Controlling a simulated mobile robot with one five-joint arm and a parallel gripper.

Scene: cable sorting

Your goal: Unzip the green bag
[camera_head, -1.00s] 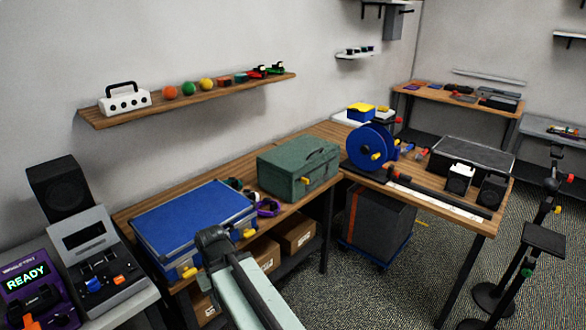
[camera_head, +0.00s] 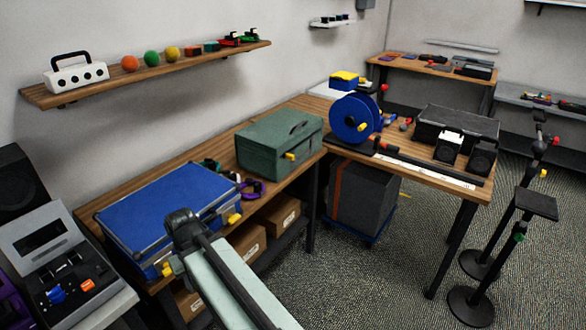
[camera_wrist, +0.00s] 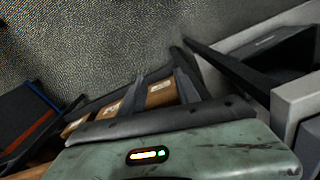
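The green bag (camera_head: 280,143) looks like a boxy green case, closed, with a dark handle on top. It sits on the wooden workbench (camera_head: 165,174) near its inner corner. A small yellow piece (camera_head: 290,156) shows on its front face. My arm reaches up from the bottom of the head view, with its dark joint in front of the blue case, left of the green bag and apart from it. The wrist view shows floor and shelf boxes (camera_wrist: 162,93), and I cannot make out the green bag there.
A blue case (camera_head: 170,205) lies left of the green bag, with purple and dark items (camera_head: 250,189) between them. A blue reel (camera_head: 355,117) stands to the right. A wall shelf (camera_head: 150,85) hangs above. Open floor (camera_head: 385,265) lies to the right of my arm.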

